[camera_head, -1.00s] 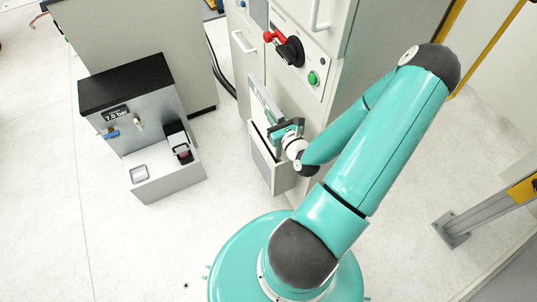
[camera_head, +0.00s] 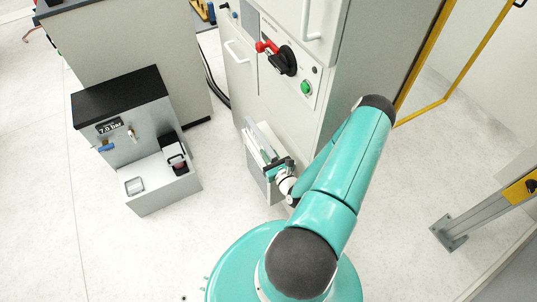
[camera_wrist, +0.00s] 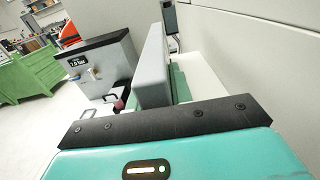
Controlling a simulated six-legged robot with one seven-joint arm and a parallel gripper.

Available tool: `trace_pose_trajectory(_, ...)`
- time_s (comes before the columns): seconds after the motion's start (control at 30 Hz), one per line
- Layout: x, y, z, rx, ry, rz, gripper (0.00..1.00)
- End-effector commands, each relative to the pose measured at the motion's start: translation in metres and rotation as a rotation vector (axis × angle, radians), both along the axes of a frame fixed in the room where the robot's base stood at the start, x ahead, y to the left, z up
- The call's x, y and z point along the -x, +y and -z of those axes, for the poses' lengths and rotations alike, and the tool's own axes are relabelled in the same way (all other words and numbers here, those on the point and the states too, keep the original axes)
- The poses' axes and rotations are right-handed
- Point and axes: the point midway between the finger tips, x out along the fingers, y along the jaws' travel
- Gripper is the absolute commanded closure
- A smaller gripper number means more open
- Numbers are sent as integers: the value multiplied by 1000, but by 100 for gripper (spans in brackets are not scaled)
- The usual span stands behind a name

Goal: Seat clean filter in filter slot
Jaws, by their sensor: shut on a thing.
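The clean filter (camera_head: 263,139) is a thin, pale grey flat panel, upright beside the cabinet's lower side. My gripper (camera_head: 277,167) is shut on it near its edge. The filter slot (camera_head: 256,178) is an open-topped pale box on the cabinet side, and the filter's lower part is down in or right at its opening. How deep it sits is hidden by the box wall and my gripper. In the wrist view the filter (camera_wrist: 152,66) rises as a grey slab just beyond my gripper.
The cabinet (camera_head: 285,95) stands behind, with a red-handled black switch (camera_head: 283,57) and a green button (camera_head: 305,88) above.

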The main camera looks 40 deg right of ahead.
Motion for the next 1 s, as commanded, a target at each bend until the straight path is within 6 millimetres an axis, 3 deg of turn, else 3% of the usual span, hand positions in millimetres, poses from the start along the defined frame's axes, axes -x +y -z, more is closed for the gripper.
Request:
trace_pose_trajectory(0.43,0,0,10,0,-1,1,100)
trace_pose_trajectory(0.47,0,0,9,0,-1,0,73)
trace_pose_trajectory(0.53,0,0,9,0,-1,0,59)
trace_pose_trajectory(0.9,0,0,6,1,-1,0,57)
trace_pose_trajectory(1.0,10,2,6,0,1,2,57)
